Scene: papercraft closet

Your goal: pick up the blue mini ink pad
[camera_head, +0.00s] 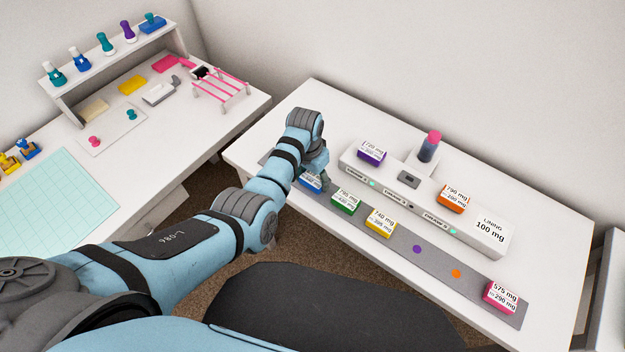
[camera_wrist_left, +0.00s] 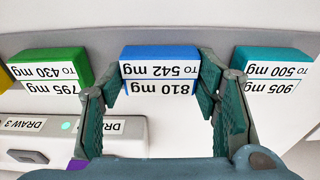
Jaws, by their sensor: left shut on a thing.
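The blue mini ink pad (camera_head: 311,183) sits at the left part of the grey strip in the head view, partly hidden by my left gripper (camera_head: 314,174). In the left wrist view the blue ink pad (camera_wrist_left: 160,56) is upside down in the picture, with a white label reading 810 mg to 542 mg. My left gripper (camera_wrist_left: 161,85) has its two fingertips at the pad's left and right sides and is shut on it. The pad appears at strip level; I cannot tell whether it is lifted. My right gripper is not in view.
On the grey strip (camera_head: 436,261) are green (camera_head: 346,200), yellow (camera_head: 380,222) and pink (camera_head: 501,297) pads. A teal pad (camera_wrist_left: 273,62) flanks the blue one. A white unit (camera_head: 480,228) behind carries purple (camera_head: 371,152) and orange (camera_head: 453,198) pads.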

